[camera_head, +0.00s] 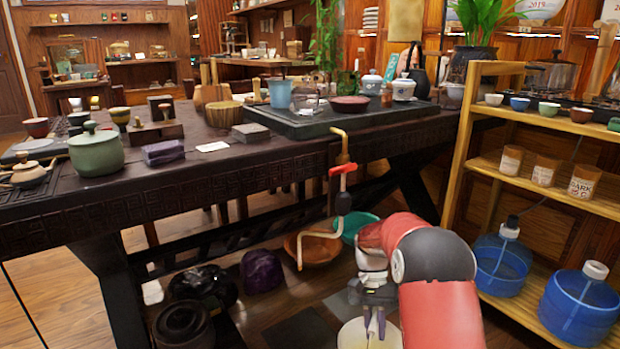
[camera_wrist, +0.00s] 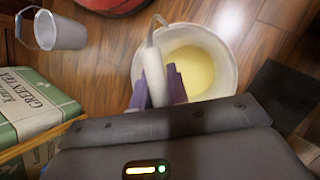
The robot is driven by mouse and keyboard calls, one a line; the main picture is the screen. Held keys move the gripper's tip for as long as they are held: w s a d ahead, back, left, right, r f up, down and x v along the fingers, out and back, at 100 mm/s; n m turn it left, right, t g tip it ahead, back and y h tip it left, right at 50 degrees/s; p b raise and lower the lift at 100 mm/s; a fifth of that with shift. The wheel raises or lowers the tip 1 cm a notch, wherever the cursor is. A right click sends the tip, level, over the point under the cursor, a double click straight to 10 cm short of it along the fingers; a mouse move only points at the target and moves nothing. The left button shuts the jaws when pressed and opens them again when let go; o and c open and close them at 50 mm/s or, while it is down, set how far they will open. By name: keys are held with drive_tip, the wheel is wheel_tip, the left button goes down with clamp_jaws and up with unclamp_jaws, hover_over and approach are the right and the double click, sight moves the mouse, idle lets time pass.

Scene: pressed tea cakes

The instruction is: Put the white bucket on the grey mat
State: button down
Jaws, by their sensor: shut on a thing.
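The white bucket (camera_head: 350,336) is at the bottom edge of the head view, partly cut off and partly behind my gripper (camera_head: 375,330). In the wrist view the white bucket (camera_wrist: 225,72) shows a pale yellow inside. My gripper (camera_wrist: 158,88) is shut on its raised white handle at the bucket's near left side. I cannot tell whether its base touches the floor. A dark grey square mat (camera_wrist: 285,95) lies right of the bucket in the wrist view. The head view shows two dark grey squares on the floor, one left (camera_head: 300,333) and one farther back (camera_head: 348,302); I cannot tell which is the mat.
A small grey bucket (camera_wrist: 60,32) and green tea boxes (camera_wrist: 35,100) are at the left in the wrist view. The dark table (camera_head: 230,185) stands over bowls and dark pots. A wooden shelf (camera_head: 545,190) with blue water jugs (camera_head: 502,262) is close at the right.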

drive_tip(key=shift+r+p, duration=0.7)
drive_tip(key=shift+p, duration=0.05)
wheel_tip(320, 180, up, 4)
drive_tip(key=m+y+p, duration=0.1)
drive_tip(key=m+p, duration=0.1)
drive_tip(key=p, duration=0.5)
drive_tip(key=shift+s+a+f, duration=0.1)
drive_tip(key=shift+f, duration=0.05)
wheel_tip(320, 180, up, 2)
drive_tip(key=m+y+p, duration=0.1)
drive_tip(key=m+p, duration=0.1)
drive_tip(key=p, duration=0.3)
drive_tip(key=shift+w+m+y, duration=0.2)
drive_tip(key=shift+m+y, duration=0.1)
